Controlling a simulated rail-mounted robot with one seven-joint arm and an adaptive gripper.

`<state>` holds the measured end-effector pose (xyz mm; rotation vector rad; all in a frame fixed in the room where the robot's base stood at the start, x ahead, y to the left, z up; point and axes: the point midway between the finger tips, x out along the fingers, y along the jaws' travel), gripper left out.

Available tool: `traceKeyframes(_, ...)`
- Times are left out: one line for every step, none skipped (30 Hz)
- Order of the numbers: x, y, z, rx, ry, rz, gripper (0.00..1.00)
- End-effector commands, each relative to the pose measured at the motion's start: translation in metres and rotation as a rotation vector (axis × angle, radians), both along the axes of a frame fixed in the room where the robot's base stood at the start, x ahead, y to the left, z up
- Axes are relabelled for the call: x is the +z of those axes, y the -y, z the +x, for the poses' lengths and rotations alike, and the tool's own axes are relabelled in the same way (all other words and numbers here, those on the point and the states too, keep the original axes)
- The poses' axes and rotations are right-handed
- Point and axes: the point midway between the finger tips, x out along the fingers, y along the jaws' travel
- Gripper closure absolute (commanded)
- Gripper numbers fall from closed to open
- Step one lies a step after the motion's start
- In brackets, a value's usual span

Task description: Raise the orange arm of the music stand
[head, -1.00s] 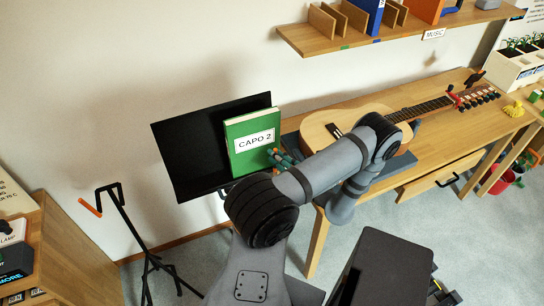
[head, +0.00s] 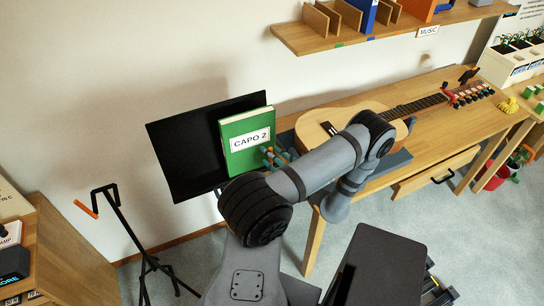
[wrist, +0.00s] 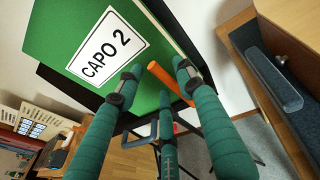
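The music stand's black desk (head: 180,150) is tilted and carries a green book (head: 233,160) labelled CAPO 2, which fills the upper left of the wrist view (wrist: 60,30). In the head view my gripper (head: 274,156) is at the book's lower right corner. The orange rod is hidden there.
A black stand with an orange tip (head: 85,209) is at the left. A wooden desk (head: 440,80) with a guitar (head: 340,120) is at the right, below a wall shelf (head: 350,40). Another wooden cabinet (head: 60,250) is at the far left.

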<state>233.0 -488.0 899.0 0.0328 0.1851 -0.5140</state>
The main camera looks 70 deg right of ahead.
Motion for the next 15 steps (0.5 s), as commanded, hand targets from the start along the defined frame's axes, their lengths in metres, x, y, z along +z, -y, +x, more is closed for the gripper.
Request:
traceKeyframes(0.0,0.0,0.0,0.0,0.0,0.0,0.63)
traceKeyframes(0.0,0.0,0.0,0.0,0.0,0.001,0.63)
traceKeyframes(0.0,0.0,0.0,0.0,0.0,0.001,0.63)
traceKeyframes(0.0,0.0,0.0,-0.001,0.0,0.001,0.63)
traceKeyframes(0.0,0.0,-0.001,-0.001,0.0,0.001,0.63)
traceKeyframes(0.001,-0.001,-0.003,-0.002,0.0,0.001,0.63)
traceKeyframes(0.001,-0.002,-0.005,-0.003,0.0,0.0,0.63)
traceKeyframes(0.001,-0.003,-0.008,-0.003,0.0,0.0,0.63)
traceKeyframes(0.002,-0.005,-0.012,-0.004,0.0,0.0,0.63)
traceKeyframes(0.003,-0.007,-0.017,-0.006,0.001,0.001,0.63)
traceKeyframes(0.004,-0.01,-0.021,-0.007,0.0,0.001,0.63)
traceKeyframes(0.006,-0.013,-0.028,-0.008,0.0,0.0,0.63)
traceKeyframes(0.007,-0.016,-0.034,-0.008,0.0,0.0,0.63)
traceKeyframes(0.008,-0.02,-0.04,-0.008,0.0,0.0,0.63)
traceKeyframes(0.01,-0.024,-0.047,-0.009,0.0,-0.001,0.63)
